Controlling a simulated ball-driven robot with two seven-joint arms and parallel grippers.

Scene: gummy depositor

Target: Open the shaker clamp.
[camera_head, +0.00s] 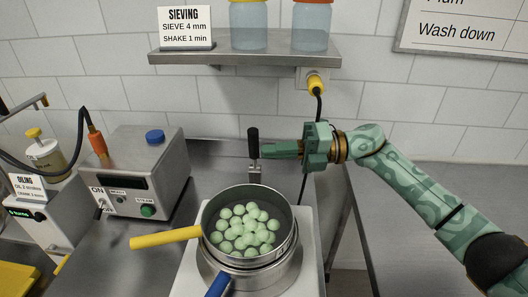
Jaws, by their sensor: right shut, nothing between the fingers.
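The shaker clamp shows as a lever with a black handle (254,143) standing upright behind the sieve. Its metal foot (255,171) sits at the back of the white shaker base (304,276). My right gripper (268,150) comes in from the right, shut and empty, with its fingertips beside the black handle; I cannot tell if they touch it. A sieve (211,243) with a yellow handle (165,237) holds several pale green balls (241,229). It sits on a metal pan with a blue handle (217,285). My left gripper is not in view.
A metal control box (170,180) with a blue cap and green button stands left of the shaker. Above is a shelf (240,54) with a sieving sign (185,27) and two jars. A yellow plug (316,83) with a black cable hangs behind my right gripper.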

